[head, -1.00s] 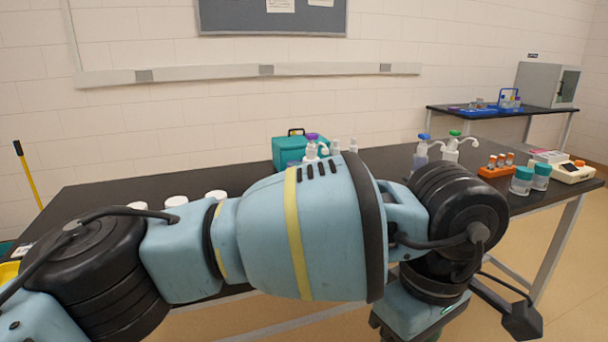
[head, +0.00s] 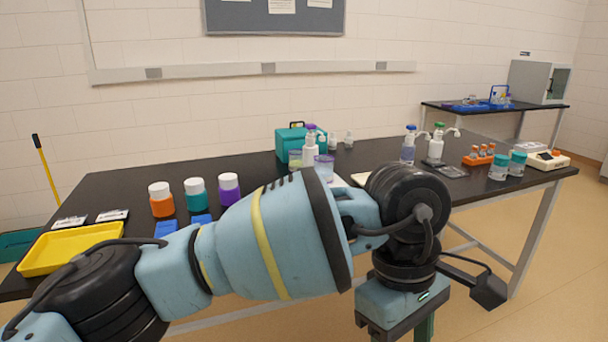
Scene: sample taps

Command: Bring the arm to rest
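My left arm (head: 265,240) comes in from the lower left and stretches across the front of the black table (head: 120,175). Its wrist is bent down at the right. The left gripper (head: 424,328) points down past the table's front edge, and its lower end is cut off by the bottom of the picture. Whether its fingers are open or shut does not show, and nothing held is visible. My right gripper is not in view.
A yellow tray (head: 65,248) and orange (head: 162,200), teal (head: 195,195) and purple (head: 229,189) bottles stand left of the arm. A teal case (head: 290,142), pump bottles (head: 408,146), an orange rack (head: 478,157) and jars (head: 499,168) stand behind or right. Floor is free at right.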

